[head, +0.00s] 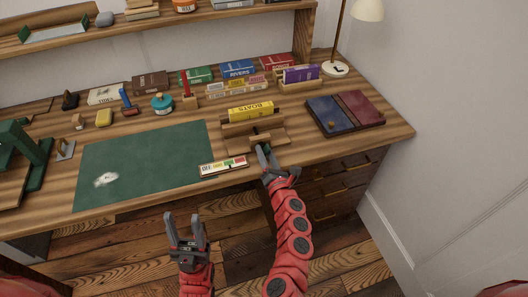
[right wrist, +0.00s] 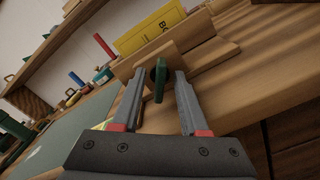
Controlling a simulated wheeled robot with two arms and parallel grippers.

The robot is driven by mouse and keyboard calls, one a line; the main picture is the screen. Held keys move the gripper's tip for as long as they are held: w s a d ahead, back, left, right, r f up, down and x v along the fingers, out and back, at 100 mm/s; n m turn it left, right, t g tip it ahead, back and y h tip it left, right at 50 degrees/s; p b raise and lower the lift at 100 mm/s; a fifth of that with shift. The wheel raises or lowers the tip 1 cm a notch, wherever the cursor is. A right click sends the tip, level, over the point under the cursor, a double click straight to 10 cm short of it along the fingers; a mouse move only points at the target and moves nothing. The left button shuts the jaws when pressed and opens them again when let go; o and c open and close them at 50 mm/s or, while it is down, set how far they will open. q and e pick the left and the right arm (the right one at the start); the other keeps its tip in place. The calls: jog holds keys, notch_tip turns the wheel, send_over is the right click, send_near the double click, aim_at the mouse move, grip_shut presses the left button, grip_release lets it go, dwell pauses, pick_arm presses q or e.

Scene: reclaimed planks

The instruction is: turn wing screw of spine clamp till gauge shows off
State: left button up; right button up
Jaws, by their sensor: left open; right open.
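The wooden spine clamp (head: 278,133) stands near the desk's front edge and holds a yellow book marked BOATS (head: 250,111). Its green wing screw (right wrist: 160,80) faces the front. My right gripper (head: 267,155) is open, with one finger on each side of the wing screw; gaps show between fingers and screw in the right wrist view. The gauge (head: 223,166) is a pale strip with OFF at its left and coloured segments to the right; its pointer is too small to read. My left gripper (head: 186,230) is open and empty, in front of the desk.
A green mat (head: 150,165) lies left of the clamp. A blue and a dark red book lie on a board (head: 345,113) at right. Small tools, a teal pot (head: 162,104) and book racks stand behind. A lamp (head: 335,69) stands at the back right.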

jog(key=shift+w+a, duration=0.25)
jog(key=shift+w, duration=0.45)
grip_shut()
jog(key=shift+f+n, duration=0.1)
jog(key=shift+n, duration=0.3)
